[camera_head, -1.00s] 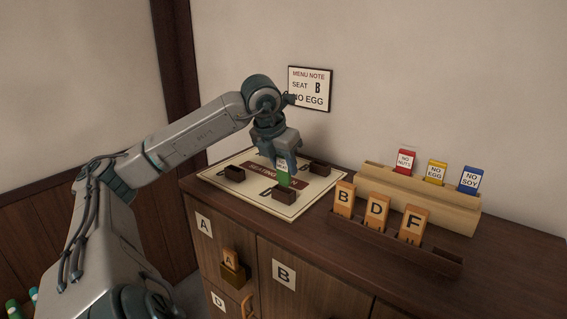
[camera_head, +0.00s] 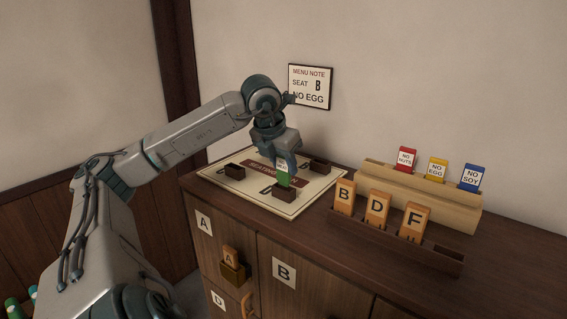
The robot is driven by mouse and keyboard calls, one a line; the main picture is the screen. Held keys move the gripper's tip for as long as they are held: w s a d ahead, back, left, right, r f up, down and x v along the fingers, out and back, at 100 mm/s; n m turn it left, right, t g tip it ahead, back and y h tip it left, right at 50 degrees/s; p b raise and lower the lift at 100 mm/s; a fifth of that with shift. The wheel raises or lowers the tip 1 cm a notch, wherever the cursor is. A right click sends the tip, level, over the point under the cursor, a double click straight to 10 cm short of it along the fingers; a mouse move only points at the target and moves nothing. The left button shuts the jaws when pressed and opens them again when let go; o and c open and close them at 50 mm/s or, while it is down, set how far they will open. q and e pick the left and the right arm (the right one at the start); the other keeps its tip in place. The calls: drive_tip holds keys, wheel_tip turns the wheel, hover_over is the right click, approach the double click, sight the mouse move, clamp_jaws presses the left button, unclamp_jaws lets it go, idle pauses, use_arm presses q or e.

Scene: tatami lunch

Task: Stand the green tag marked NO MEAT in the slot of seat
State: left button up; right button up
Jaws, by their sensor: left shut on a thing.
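My left gripper (camera_head: 284,158) is shut on the green tag (camera_head: 283,178), which is upright at the near slot block (camera_head: 286,195) on the seating mat (camera_head: 320,193). The tag's white label shows just under the fingers, and its lower edge meets the block; I cannot tell how deep it sits. Another dark slot block (camera_head: 235,174) is at the mat's left and one (camera_head: 319,166) at its right. The mat's far part is hidden behind my gripper. My right gripper is not in view.
A wooden rack (camera_head: 450,214) holds red (camera_head: 406,158), yellow (camera_head: 437,170) and blue (camera_head: 471,178) tags. In front, a dark tray (camera_head: 395,250) holds letter tiles B, D and F. A wall note (camera_head: 311,88) reads SEAT B, NO EGG. Below, a cabinet door (camera_head: 285,275) is marked B.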

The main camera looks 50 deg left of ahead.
use_arm(q)
drive_tip(key=shift+f, duration=0.15)
drive_tip(key=shift+f+b, duration=0.65)
drive_tip(key=shift+b, duration=0.05)
drive_tip(key=shift+f+b, duration=0.45)
drive_tip(key=shift+f, duration=0.1)
idle(1.1)
drive_tip(key=o, duration=1.7)
drive_tip(key=shift+r+p, duration=3.6)
drive_tip(key=shift+p, duration=0.05)
